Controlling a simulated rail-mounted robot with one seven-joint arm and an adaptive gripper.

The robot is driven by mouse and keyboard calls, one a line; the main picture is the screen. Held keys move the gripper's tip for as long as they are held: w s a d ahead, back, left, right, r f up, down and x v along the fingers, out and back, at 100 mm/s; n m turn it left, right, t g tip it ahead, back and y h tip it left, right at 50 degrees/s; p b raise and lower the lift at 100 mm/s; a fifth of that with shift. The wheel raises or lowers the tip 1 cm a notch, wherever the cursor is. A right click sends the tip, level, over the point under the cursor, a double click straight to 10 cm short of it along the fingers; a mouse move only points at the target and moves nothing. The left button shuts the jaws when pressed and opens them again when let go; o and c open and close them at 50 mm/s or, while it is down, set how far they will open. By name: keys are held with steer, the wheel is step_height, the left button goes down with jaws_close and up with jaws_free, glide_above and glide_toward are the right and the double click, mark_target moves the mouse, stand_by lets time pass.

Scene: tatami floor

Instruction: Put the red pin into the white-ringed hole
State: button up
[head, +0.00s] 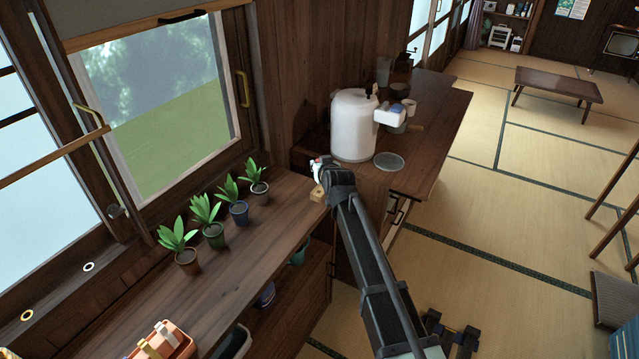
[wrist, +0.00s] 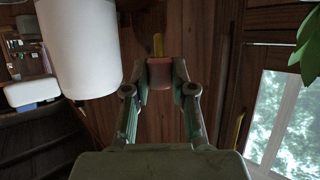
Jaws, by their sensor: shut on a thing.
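My gripper (head: 320,168) is above the far end of the wooden shelf, near the white tank. In the wrist view, my gripper (wrist: 160,78) is shut on the red pin, whose dull red part (wrist: 160,73) sits between the fingertips. A narrow yellow piece (wrist: 158,45) extends beyond the red part; I cannot tell whether it belongs to the pin. In the head view only a small red spot shows at the fingertips. The white-ringed hole (head: 88,267) is in the window-side sill at the left, far from my gripper.
Several potted plants (head: 209,222) line the shelf (head: 205,265) between my gripper and the ringed holes. A small wooden block (head: 317,194) is just below my gripper. The white tank (head: 353,126) stands close behind it. An orange container (head: 176,350) is at the shelf's near end.

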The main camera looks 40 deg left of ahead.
step_height(320, 180, up, 9)
steer(key=shift+r+b, duration=0.1)
steer(key=shift+b, duration=0.6)
steer(key=shift+r+p, duration=0.35)
steer(key=shift+r, duration=1.15)
steer(key=shift+d, duration=0.1)
